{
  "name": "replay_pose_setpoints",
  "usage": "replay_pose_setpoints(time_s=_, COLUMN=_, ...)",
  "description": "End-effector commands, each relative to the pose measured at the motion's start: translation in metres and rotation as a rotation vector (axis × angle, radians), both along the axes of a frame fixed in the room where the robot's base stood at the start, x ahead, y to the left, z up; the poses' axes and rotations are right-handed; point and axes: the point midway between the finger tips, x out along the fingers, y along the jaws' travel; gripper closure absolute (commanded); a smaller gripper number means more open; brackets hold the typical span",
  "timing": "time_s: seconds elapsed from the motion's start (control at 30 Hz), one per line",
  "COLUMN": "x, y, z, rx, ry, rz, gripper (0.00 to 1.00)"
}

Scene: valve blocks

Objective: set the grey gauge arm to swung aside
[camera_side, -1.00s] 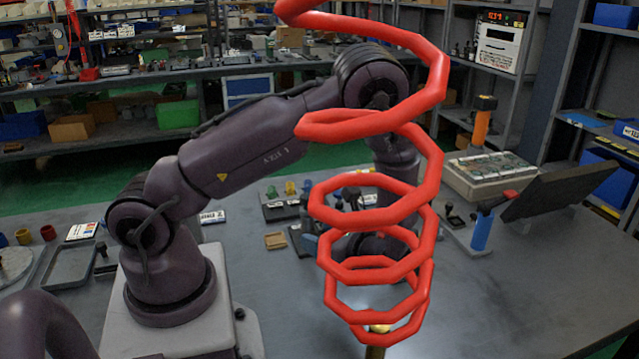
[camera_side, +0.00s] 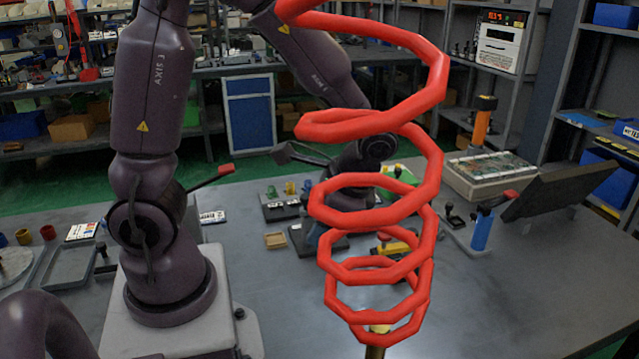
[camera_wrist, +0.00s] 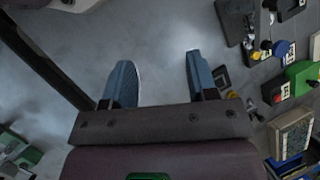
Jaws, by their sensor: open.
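My gripper (camera_wrist: 158,66) is open, with two blue-grey fingers apart and only bare grey bench showing between them in the wrist view. In the side view my wrist is behind the red coil, above the blocks, and the gripper points left. I cannot pick out the grey gauge arm with certainty. A grey lever with a red tip (camera_side: 213,176) sticks up to the right behind my arm in the side view; its base is mostly hidden. A green block (camera_wrist: 301,77) and a dark block (camera_wrist: 234,20) lie to the right of the fingers in the wrist view.
A large red coil (camera_side: 433,170) hangs in front of the side view and hides part of the blocks. A yellow block (camera_side: 397,247) shows through it. A blue post (camera_side: 481,231) and a dark tilted panel (camera_side: 560,185) stand at the right. The front right bench is clear.

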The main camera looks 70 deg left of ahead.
Motion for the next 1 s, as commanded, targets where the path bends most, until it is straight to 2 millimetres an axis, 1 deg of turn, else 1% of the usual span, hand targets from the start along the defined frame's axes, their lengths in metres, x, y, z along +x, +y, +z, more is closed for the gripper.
replay_pose_setpoints(time_s=0.03, x=0.0, y=-0.003, z=0.007, rx=-0.023, ry=-0.043, rz=0.02, gripper=0.47)
replay_pose_setpoints(time_s=0.3, x=-0.005, y=-0.018, z=0.038, rx=-0.131, ry=-0.239, rz=0.113, gripper=0.47)
replay_pose_setpoints(time_s=0.6, x=-0.012, y=-0.029, z=0.07, rx=-0.23, ry=-0.435, rz=0.186, gripper=0.47)
replay_pose_setpoints(time_s=0.8, x=-0.015, y=-0.032, z=0.082, rx=-0.265, ry=-0.506, rz=0.21, gripper=0.47)
replay_pose_setpoints(time_s=1.0, x=-0.016, y=-0.033, z=0.085, rx=-0.274, ry=-0.527, rz=0.216, gripper=0.47)
